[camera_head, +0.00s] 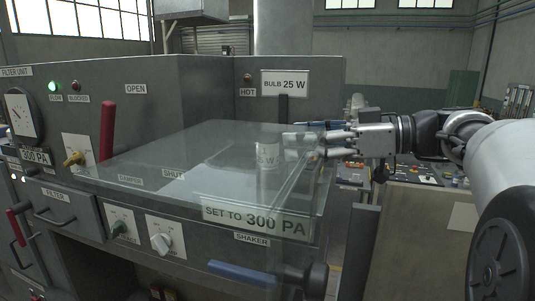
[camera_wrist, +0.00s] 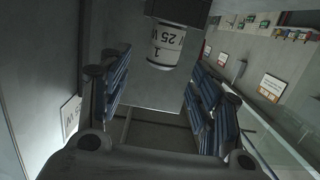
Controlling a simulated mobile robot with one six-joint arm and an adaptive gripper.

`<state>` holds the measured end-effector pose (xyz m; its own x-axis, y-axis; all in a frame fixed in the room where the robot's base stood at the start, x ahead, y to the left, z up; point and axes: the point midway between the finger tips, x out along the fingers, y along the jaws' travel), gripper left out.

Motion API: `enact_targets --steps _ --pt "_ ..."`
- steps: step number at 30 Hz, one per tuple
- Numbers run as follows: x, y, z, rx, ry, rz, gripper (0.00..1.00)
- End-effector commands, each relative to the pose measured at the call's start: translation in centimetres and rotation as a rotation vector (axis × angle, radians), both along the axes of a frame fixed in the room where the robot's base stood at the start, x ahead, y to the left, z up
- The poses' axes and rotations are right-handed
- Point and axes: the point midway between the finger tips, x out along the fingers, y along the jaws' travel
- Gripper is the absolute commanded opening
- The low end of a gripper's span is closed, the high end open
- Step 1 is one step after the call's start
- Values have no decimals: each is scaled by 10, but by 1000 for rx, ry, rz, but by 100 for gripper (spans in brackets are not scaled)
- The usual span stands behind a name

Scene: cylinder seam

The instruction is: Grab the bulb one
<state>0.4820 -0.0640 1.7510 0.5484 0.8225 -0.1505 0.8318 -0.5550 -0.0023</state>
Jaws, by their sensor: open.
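A pale cylinder with dark lettering (camera_head: 267,155) stands behind the clear cover in the head view; only "W" reads there. In the wrist view a white cylinder marked "25 W" (camera_wrist: 172,48) hangs below a dark block, ahead of and between my finger lines. My gripper (camera_head: 303,143) reaches in from the right at the cylinder's right side. In the wrist view my gripper (camera_wrist: 157,90) is open, its blue-padded fingers apart with nothing between them. The cylinder's upper part is hidden by the dark block.
A clear cover (camera_head: 190,145) spans the front of the grey cabinet. A sign "BULB 25 W" (camera_head: 285,84) is on the back panel. A red lever (camera_head: 107,130) stands at left. A blue-handled bar (camera_head: 242,273) sticks out at the lower front.

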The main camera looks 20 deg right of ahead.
Motion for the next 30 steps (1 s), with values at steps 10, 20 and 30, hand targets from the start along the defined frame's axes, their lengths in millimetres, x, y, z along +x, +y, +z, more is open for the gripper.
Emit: enact_targets --steps 10,20,30 --pt "16 27 -3 1 1 2 57" --pt "36 59 -10 0 -1 0 57" --pt "37 59 -11 -1 -1 -1 49"
